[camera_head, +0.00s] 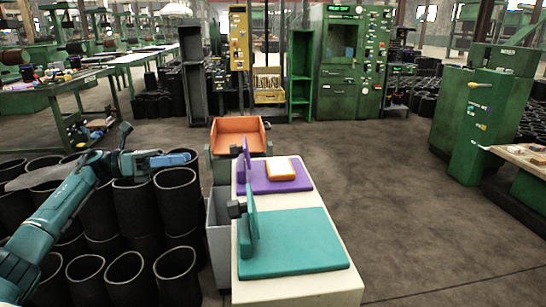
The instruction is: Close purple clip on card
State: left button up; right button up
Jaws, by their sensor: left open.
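The purple clip has a flat purple base (262,184) on the white table and an upright purple flap (244,154) at its left edge. The flap stands raised, so the clip looks open. A card (281,168), white with an orange border, lies flat on the purple base, right of the flap. My left gripper (188,157) is open, left of the purple clip and apart from it, above the black sleeves. Its fingers are small in view and point right. My right gripper is not in view.
A teal clip (295,242) with a raised flap (251,215) is nearer on the same white table (300,291). An orange tray (238,138) stands behind. Black rubber sleeves (176,190) are stacked at left, beside a grey bin (220,235). The floor at right is clear.

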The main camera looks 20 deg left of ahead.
pick_arm(q)
jog(key=w+d+r+m+p, duration=0.1)
jog(key=w+d, duration=0.5)
jog(key=d, duration=0.4)
jog(key=shift+d+r+g, duration=0.2)
jog(key=shift+g, duration=0.2)
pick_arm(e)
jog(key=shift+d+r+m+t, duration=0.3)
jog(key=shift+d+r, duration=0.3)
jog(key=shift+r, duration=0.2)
